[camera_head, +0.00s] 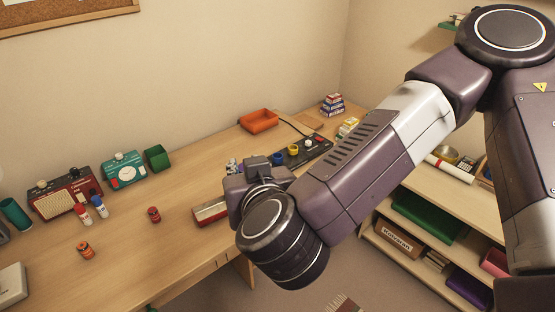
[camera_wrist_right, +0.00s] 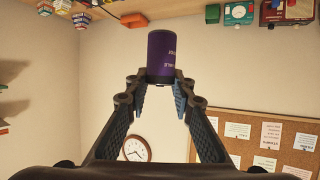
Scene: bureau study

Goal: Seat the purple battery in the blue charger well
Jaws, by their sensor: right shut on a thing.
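The purple battery (camera_wrist_right: 160,57) stands out between the fingertips of my right gripper (camera_wrist_right: 160,84) in the right wrist view, with a dark cap at its end. The gripper is shut on it. In the head view my right gripper (camera_head: 250,183) is over the desk, and the battery is hidden there. The dark charger (camera_head: 318,147) lies just beyond and to the right of the gripper. The blue well (camera_head: 278,159) is at its near end, beside a yellow well (camera_head: 292,149). The battery is apart from the charger as far as I can tell. My left gripper is out of view.
A red-rimmed tray (camera_head: 209,212) lies left of my gripper. An orange bin (camera_head: 258,120) stands behind the charger. A red radio (camera_head: 64,194) and a teal device (camera_head: 124,170) stand against the wall. Mid-desk is mostly clear.

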